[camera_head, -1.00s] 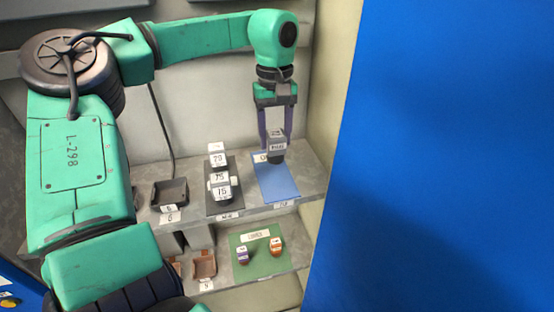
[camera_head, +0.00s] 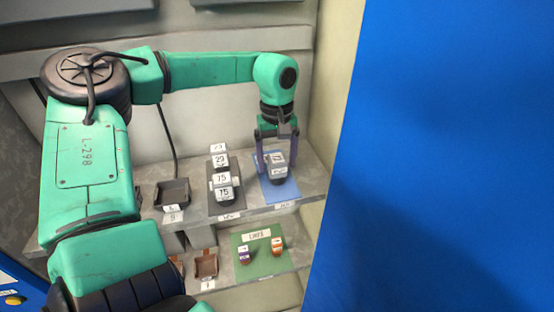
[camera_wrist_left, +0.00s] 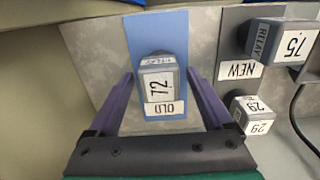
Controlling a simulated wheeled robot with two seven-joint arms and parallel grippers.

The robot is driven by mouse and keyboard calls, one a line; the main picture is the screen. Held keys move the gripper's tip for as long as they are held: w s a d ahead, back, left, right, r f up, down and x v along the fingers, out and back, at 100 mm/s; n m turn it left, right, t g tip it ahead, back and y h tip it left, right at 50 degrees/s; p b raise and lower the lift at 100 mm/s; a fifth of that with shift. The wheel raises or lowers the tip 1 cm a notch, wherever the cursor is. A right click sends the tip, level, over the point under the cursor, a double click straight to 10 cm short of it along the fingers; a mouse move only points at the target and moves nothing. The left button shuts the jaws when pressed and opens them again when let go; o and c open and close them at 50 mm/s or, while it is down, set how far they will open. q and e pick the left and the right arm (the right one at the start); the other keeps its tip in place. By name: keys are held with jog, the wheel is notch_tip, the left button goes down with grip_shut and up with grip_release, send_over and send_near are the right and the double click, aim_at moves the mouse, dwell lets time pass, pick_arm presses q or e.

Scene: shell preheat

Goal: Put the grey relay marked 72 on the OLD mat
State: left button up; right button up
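The grey relay marked 72 (camera_head: 277,160) stands upright on the blue OLD mat (camera_head: 285,190) on the upper shelf. In the left wrist view the relay (camera_wrist_left: 158,84) is at the middle of the picture, over the blue mat (camera_wrist_left: 158,30), with the OLD label just below it. My left gripper (camera_head: 276,160) is open around the relay. Its two purple fingers (camera_wrist_left: 160,75) are on either side, with a gap showing on both sides. My right gripper is not in view.
A dark NEW mat (camera_head: 227,208) beside it bears relays marked 29 (camera_head: 221,160) and 75 (camera_head: 223,186). A dark tray (camera_head: 172,193) stands further left. A lower shelf has a green mat (camera_head: 262,265) with a purple and an orange item. A large blue surface (camera_head: 455,150) fills the right.

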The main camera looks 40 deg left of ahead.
aim_at(277, 158)
pick_arm(q)
jog(key=shift+r, duration=0.1)
notch_tip(277, 158, up, 12)
jog(key=shift+b, duration=0.3)
